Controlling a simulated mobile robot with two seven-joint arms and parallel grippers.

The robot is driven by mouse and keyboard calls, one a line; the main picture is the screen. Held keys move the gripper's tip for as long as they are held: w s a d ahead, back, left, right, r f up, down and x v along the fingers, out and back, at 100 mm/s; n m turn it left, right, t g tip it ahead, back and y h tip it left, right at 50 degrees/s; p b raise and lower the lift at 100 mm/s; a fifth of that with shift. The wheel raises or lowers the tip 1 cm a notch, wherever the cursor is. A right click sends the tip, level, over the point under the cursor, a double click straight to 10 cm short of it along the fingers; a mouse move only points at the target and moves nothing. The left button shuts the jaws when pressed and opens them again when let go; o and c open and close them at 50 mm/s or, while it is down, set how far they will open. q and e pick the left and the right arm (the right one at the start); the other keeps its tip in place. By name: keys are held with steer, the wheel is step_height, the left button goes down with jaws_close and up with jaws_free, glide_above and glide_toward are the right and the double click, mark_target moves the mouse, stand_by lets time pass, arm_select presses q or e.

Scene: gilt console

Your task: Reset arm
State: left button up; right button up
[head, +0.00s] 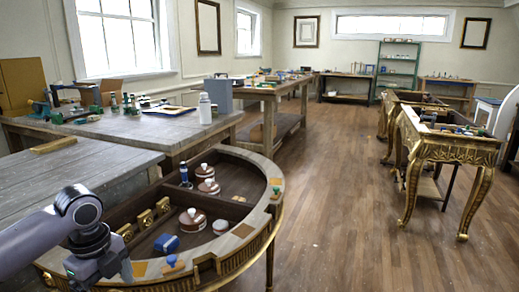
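My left arm comes in from the lower left, and its gripper (100,266) hangs over the near left side of the half-round gilt console (262,172). The fingertips are not clear, so I cannot tell whether it is open or shut. I see nothing held in it. My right gripper is not in view. Inside the console's open top stand several brown-and-white lidded jars (193,221), a blue box (167,243) and several gold fittings (146,219).
A grey wooden workbench (75,172) adjoins the console's left side. A white bottle (205,109) stands on the bench behind. Small parts (276,192) lie on the console's rim. Gilt tables (455,151) stand at the right. The wooden floor (340,215) between is clear.

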arm_select(q)
steer(key=s+d+f+n+t+h+p, duration=0.4)
steer(key=d+f+n, duration=0.5)
steer(key=d+f, duration=0.6)
steer(key=s+a+f+n+t+y, duration=0.1)
steer(key=s+a+n+t, duration=0.2)
steer(key=s+n, duration=0.2)
steer(key=s+a+f+n+t, duration=0.2)
steer(key=s+n, duration=0.4)
steer(key=s, duration=0.3)
steer(key=shift+a+t+y+p, duration=0.35)
steer(key=shift+a+t+y, duration=0.1)
steer(key=shift+t, duration=0.25)
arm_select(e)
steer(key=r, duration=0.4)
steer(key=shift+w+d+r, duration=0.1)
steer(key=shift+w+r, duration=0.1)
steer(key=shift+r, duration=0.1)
